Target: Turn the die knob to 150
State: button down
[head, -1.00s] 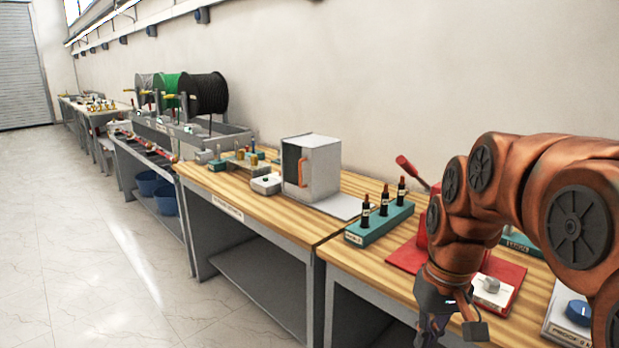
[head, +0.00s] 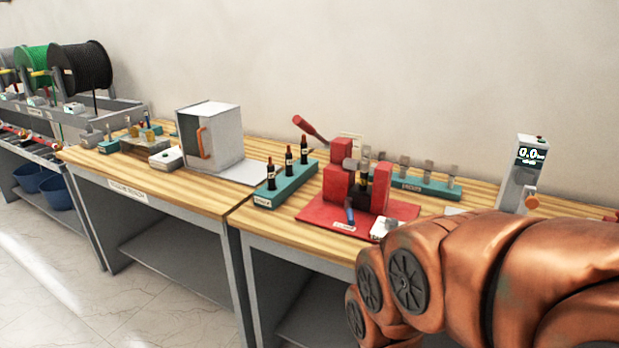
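A red press (head: 338,187) stands on a red base plate (head: 318,212) on the wooden bench, with a raised red-handled lever (head: 312,128) at its back left. A small white box (head: 384,228), likely the die knob's housing, sits at the front right of the plate. My arm hides part of it, and its knob and any markings are too small to read. A short blue handle (head: 349,213) is at the press front. My orange arm fills the lower right. My gripper is out of view.
A teal rack (head: 285,190) with dark bushings stands left of the press, another teal rack (head: 425,186) behind it. A display unit reading 0.0 (head: 525,170) stands at right. A white box with an orange handle (head: 212,138) is on the left bench.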

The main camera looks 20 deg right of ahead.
aim_at(389, 223)
jog(key=z, duration=0.35)
jog(key=k, duration=0.6)
jog(key=u, duration=0.85)
jog(key=i, duration=1.4)
jog(key=z, duration=0.75)
